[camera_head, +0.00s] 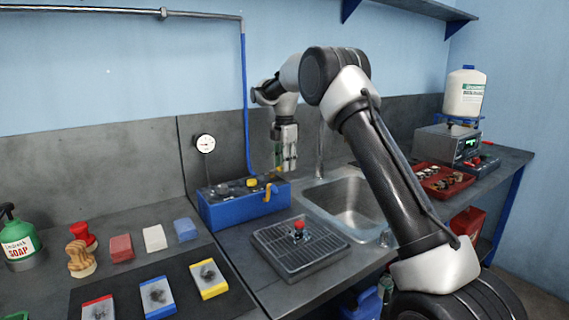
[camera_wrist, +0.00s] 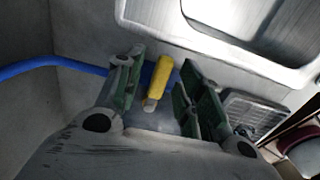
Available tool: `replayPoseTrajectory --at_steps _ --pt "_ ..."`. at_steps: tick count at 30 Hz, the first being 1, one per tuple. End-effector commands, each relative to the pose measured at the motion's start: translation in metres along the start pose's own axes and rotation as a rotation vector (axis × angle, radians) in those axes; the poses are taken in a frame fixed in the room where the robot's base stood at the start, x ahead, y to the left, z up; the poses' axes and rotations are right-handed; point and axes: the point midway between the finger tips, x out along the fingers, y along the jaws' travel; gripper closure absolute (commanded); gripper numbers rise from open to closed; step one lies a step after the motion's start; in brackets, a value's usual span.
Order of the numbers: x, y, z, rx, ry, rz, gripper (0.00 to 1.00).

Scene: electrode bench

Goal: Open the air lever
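The air lever is a yellow handle (camera_wrist: 160,78) with a pale metal end, seen between my fingers in the wrist view. My gripper (camera_head: 286,165) points down above and behind the right end of that box. In the wrist view its two green-padded fingers (camera_wrist: 160,72) are spread wide, one on each side of the yellow handle, with visible gaps. I cannot tell how far below the fingertips the handle lies.
A blue hose (camera_head: 245,100) runs down the wall to the box; a gauge (camera_head: 205,144) stands behind it. The sink (camera_head: 345,203) is to the right. Blocks and soap (camera_head: 20,243) are at left.

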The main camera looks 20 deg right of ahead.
Motion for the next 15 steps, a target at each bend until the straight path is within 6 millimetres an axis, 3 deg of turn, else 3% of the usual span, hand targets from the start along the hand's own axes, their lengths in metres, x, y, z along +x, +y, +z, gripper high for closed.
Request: replayPoseTrajectory --at_steps 8,15 --pt "-0.005 0.0 0.0 0.001 0.0 0.0 0.62" --pt "-0.051 0.001 0.0 0.001 0.0 0.002 0.62"
